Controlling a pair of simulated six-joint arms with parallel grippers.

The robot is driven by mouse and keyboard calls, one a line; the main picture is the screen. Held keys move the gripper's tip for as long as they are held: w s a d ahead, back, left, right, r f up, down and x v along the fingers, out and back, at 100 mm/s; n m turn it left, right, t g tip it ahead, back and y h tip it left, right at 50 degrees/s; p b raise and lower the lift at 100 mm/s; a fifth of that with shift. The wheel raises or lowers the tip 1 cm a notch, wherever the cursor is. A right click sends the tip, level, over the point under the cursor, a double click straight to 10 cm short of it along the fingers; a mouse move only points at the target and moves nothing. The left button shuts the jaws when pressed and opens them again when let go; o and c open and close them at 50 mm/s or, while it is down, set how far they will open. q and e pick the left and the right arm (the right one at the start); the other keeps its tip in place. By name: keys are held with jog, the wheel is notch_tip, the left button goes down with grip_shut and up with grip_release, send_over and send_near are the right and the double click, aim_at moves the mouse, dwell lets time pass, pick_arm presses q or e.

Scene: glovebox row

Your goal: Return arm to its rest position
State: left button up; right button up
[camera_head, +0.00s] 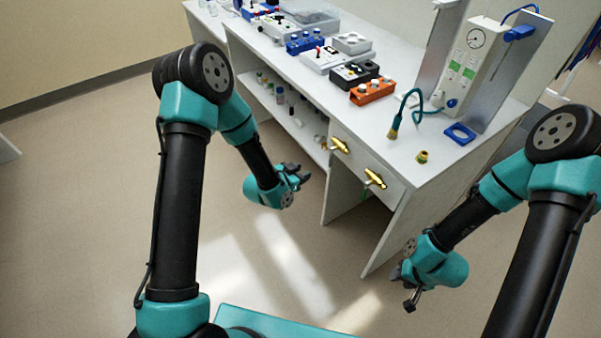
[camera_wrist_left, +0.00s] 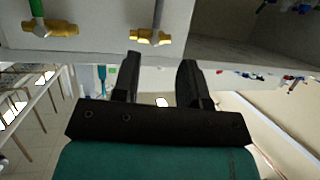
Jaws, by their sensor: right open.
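My left gripper (camera_head: 300,177) hangs in the air in front of the white bench (camera_head: 262,52), level with its open shelf. The left wrist view shows its two black fingers (camera_wrist_left: 160,68) apart with nothing between them. My right gripper (camera_head: 403,288) hangs low over the floor, in front of the bench's right end panel. Its jaws are open, and no object shows in them. Both grippers are clear of the bench.
Brass handles (camera_head: 375,179) stick out from the bench front between the grippers. They also show in the left wrist view (camera_wrist_left: 152,38). The bench top carries an orange rack (camera_head: 372,92), a gauge panel (camera_head: 474,62) and a hose (camera_head: 394,128). The floor in front is clear.

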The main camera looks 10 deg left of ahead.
pick_arm(q)
jog(key=shift+f, duration=0.1)
dwell(0.3)
jog(key=s+a+f+n+g+y, duration=0.1)
jog(key=s+a+f+n+g, duration=0.1)
jog(key=s, duration=0.6)
jog(key=s+a+f+n+g+y, duration=0.1)
jog(key=s+a+f+n+g, duration=0.2)
jog(key=s+f+g, duration=0.2)
jog(key=s+a+f+n+g+y, duration=0.1)
jog(key=s+a+f+n+g, duration=0.1)
jog(key=s, duration=0.9)
jog(key=shift+s+a+f+n+g, duration=0.2)
jog(key=shift+a+f+n+g, duration=0.2)
jog(key=shift+f+n+g, duration=0.45)
